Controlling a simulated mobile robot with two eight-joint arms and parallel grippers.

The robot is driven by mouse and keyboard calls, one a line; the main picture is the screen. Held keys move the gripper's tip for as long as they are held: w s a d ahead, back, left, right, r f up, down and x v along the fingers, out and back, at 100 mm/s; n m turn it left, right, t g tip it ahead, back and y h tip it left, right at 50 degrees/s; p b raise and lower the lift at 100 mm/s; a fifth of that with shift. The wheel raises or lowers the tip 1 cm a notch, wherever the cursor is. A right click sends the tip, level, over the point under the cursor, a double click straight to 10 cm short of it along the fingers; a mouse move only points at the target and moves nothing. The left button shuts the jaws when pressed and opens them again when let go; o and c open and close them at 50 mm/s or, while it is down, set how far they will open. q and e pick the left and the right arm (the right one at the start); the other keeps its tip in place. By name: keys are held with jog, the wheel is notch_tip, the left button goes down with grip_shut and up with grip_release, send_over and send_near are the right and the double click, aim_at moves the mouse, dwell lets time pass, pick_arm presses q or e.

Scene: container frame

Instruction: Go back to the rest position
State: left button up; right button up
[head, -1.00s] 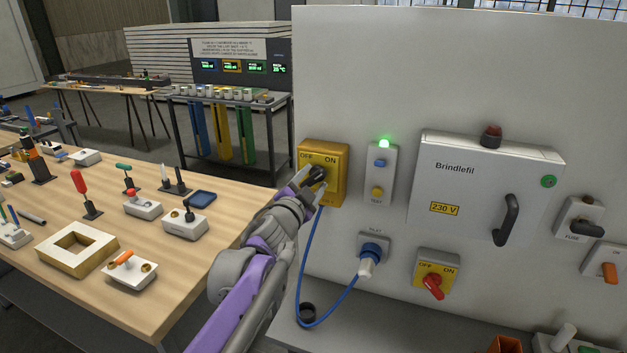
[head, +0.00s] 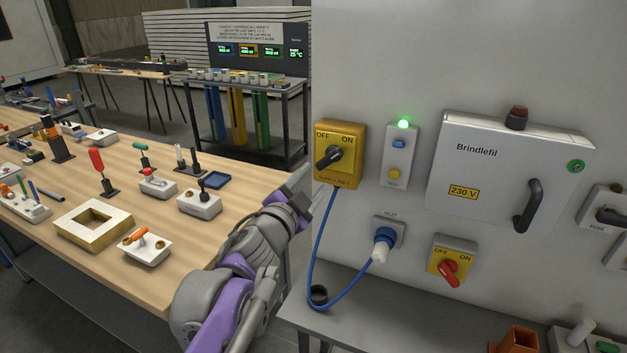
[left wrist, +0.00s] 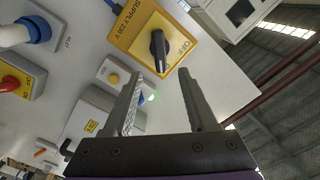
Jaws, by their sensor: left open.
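My left gripper (head: 308,188) is open and empty, in front of the panel's left edge and below the yellow supply switch (head: 348,132). The switch's black knob (head: 328,158) stands clear of my fingers and sits at a slant in the head view. In the left wrist view my two fingers (left wrist: 160,76) are spread apart, with nothing between them. That view also shows the yellow switch (left wrist: 135,32) and its black knob (left wrist: 159,50) beyond the fingertips. My right gripper is not in view.
A blue cable (head: 318,245) hangs close to my left gripper and runs to the inlet plug (head: 383,240). A wooden table (head: 225,232) with several small fixtures lies left of my arm. A grey shelf (head: 400,310) juts out below the panel. A green lamp (head: 403,124) is lit.

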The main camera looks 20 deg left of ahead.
pick_arm(q)
jog(key=s+a+f+n+g+y, duration=0.1)
jog(key=s+f+n+g+y, duration=0.15)
jog(key=s+f+n, duration=0.4)
jog(key=s+a+f+n+g+y, duration=0.1)
jog(key=s+f+g+y, duration=0.2)
jog(key=f, duration=0.6)
jog(key=s+d+f+n+g+h, duration=0.1)
jog(key=s+d+f+g+h, duration=0.1)
jog(key=s+f, duration=0.5)
jog(key=s+d+f+n+g+h, duration=0.1)
jog(key=s+d+f+g+h, duration=0.2)
jog(key=s+d+f+g, duration=0.2)
jog(key=s+f, duration=0.3)
jog(key=s, duration=0.1)
jog(key=shift+s+f, duration=0.3)
